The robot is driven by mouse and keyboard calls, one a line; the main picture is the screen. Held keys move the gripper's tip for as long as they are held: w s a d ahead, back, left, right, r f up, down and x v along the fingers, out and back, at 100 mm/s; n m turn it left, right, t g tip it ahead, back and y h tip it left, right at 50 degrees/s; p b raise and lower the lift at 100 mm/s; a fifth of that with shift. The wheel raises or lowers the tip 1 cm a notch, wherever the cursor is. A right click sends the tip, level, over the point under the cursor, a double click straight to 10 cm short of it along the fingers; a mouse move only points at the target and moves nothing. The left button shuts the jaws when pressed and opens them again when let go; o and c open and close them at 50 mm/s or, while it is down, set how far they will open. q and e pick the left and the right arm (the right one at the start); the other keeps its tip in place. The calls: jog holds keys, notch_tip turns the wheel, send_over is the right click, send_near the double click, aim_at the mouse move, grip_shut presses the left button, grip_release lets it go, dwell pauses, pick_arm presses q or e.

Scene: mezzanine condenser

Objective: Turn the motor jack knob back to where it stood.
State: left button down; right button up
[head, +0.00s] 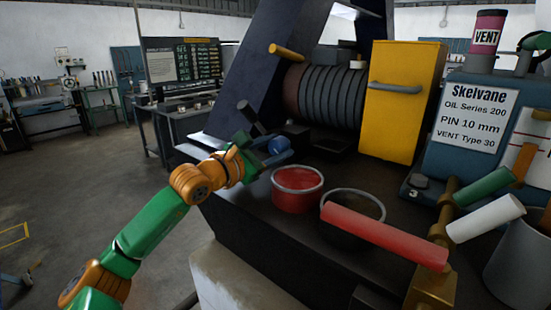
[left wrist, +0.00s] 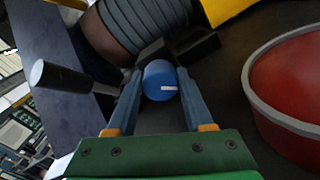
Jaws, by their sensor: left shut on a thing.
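The motor jack knob appears to be the blue round knob with a white mark (left wrist: 160,82), between my left gripper's fingers in the left wrist view. In the head view the blue knob (head: 279,146) shows at the tip of my left arm. My left gripper (head: 276,152) is shut on it; its two fingers also show on either side of the knob in the left wrist view (left wrist: 160,98). The white mark on the knob's face lies roughly level in the left wrist view. The ribbed motor (head: 330,97) stands behind the knob. My right gripper is not in view.
A red bucket (head: 297,200) stands close to the right of my left gripper, with a dark bucket (head: 345,235) beyond it. A dark lever with a pale end (left wrist: 62,76) sticks out left of the fingers. A yellow cabinet (head: 400,115) and red, white and green handles stand to the right.

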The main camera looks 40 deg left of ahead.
pick_arm(q)
jog(key=m+b, duration=0.1)
jog(key=m, duration=0.3)
jog(key=shift+m, duration=0.3)
jog(key=m+b, duration=0.1)
jog(key=m, duration=0.4)
dwell(0.3)
jog(key=shift+c, duration=1.4)
grip_release()
